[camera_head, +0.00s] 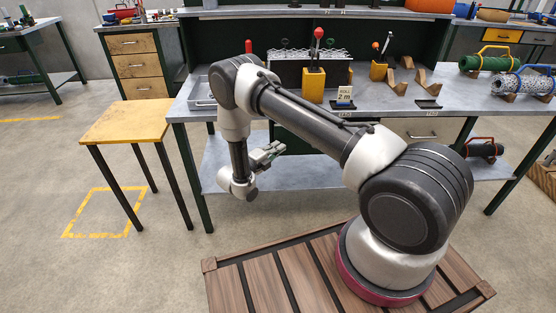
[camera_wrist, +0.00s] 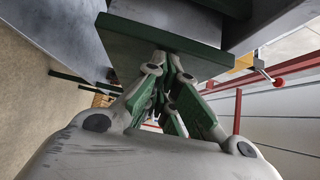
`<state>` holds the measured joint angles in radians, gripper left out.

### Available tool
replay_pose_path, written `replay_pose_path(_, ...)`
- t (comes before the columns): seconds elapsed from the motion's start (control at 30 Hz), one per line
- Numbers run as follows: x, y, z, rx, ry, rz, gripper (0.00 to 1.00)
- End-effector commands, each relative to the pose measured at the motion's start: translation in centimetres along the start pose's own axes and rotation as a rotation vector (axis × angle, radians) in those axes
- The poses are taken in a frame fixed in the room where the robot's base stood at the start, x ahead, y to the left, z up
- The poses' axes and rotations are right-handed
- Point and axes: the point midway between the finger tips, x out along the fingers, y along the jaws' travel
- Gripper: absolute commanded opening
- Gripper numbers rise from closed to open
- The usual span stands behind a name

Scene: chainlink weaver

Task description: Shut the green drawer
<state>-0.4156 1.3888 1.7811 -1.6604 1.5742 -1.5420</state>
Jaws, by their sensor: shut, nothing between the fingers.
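The green drawer (camera_head: 302,143) shows as a dark green patch under the workbench top, partly hidden behind my arm. In the wrist view a flat green panel (camera_wrist: 150,38), which looks like its front, spans the top middle, ahead of my fingers. My gripper (camera_head: 277,148) is low in front of the bench, left of that patch and pointing right. How far the drawer stands out is hard to see.
A lower shelf (camera_head: 215,160) runs beneath. A yellow-topped stool (camera_head: 125,122) stands at left. A light drawer (camera_head: 415,129) is at right.

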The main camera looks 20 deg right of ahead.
Motion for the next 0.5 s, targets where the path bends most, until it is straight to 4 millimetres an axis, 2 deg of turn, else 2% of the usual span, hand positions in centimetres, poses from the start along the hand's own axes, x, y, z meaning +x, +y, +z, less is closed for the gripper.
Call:
replay_pose_path(0.2,2.2,0.0,2.2,0.001,0.001,0.001,0.00)
replay_pose_path(0.5,3.2,0.0,3.3,0.001,-0.001,0.001,0.00)
